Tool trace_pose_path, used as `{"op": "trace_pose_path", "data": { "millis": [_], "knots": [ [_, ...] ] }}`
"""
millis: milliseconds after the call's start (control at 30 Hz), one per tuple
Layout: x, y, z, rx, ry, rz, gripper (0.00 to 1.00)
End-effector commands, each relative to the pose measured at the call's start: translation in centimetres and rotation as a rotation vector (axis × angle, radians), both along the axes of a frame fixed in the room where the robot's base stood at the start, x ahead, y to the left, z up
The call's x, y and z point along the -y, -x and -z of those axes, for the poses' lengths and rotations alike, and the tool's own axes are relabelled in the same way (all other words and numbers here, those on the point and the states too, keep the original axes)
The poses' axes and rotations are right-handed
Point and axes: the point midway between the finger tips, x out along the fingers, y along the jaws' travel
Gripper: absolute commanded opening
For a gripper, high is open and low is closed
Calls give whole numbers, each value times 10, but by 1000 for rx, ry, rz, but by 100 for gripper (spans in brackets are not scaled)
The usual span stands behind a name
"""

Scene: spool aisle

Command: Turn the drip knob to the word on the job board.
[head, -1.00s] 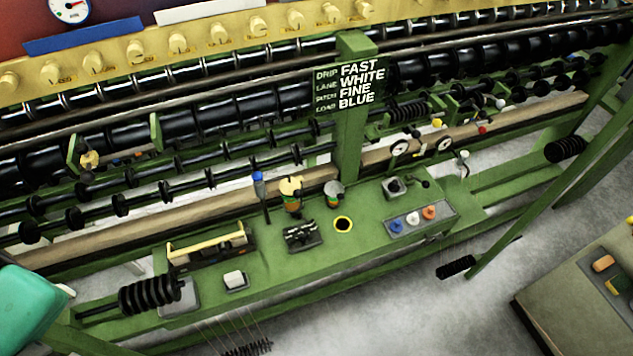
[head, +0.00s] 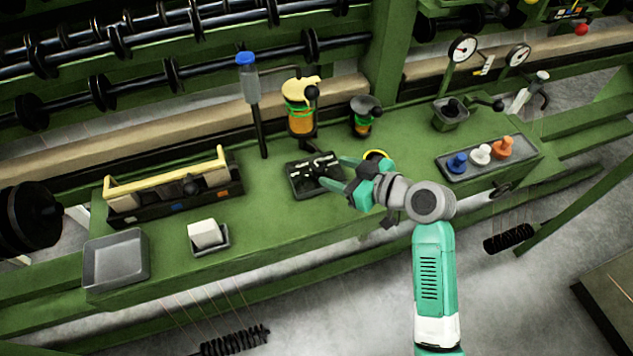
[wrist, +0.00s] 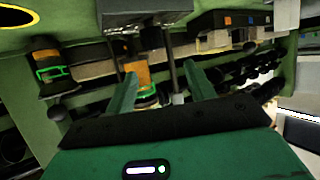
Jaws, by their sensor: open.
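An amber oil cup (head: 300,118) with a green band stands at the back of the green bench in the head view, with a yellow knob-like cap (head: 298,88) on top. A smaller amber cup (head: 362,128) with a dark grey cap stands to its right. I cannot read any words around either cap. My gripper (head: 333,172) is open and empty, in front of the cups near a small black tray. In the wrist view the banded amber cup (wrist: 140,75) shows beyond and between my open fingers (wrist: 163,88). The job board is out of view now.
A blue-capped bottle on a post (head: 248,80) stands left of the cups. The black tray (head: 300,180) holds small metal parts.

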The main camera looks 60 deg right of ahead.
Motion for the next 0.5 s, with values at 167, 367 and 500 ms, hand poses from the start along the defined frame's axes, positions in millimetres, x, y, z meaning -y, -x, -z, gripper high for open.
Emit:
{"op": "trace_pose_path", "data": {
  "millis": [167, 367, 500],
  "knots": [
    [4, 10, 16, 0, -14, 4, 54],
    [9, -8, 26, -2, -12, 1, 54],
    [16, -33, 36, -2, -12, 2, 54]
  ]
}}
